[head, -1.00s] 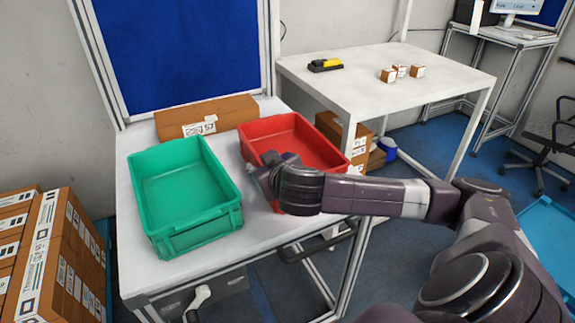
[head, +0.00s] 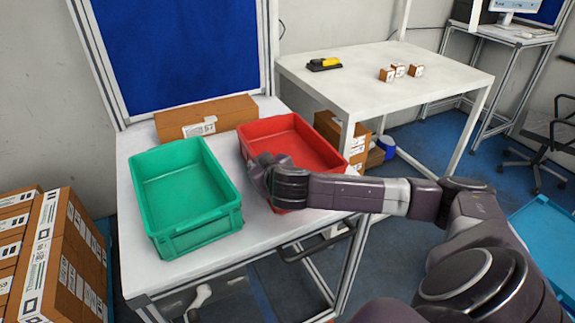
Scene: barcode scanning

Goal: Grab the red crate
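The red crate (head: 309,143) sits on the white table at its right side, empty as far as I see. My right gripper (head: 254,170) is at the crate's front left wall, beside the gap to the green crate. My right wrist and forearm cover part of the crate's front. The fingers are small and partly hidden by the wrist, so I cannot tell whether they are open or touch the wall. My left gripper is not in view.
The green crate (head: 184,184) stands close on the left. A cardboard box (head: 206,117) lies behind both crates. A second white table (head: 385,75) at the back right holds a yellow-black scanner (head: 324,64) and several small boxes. Stacked cartons (head: 55,262) stand at lower left.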

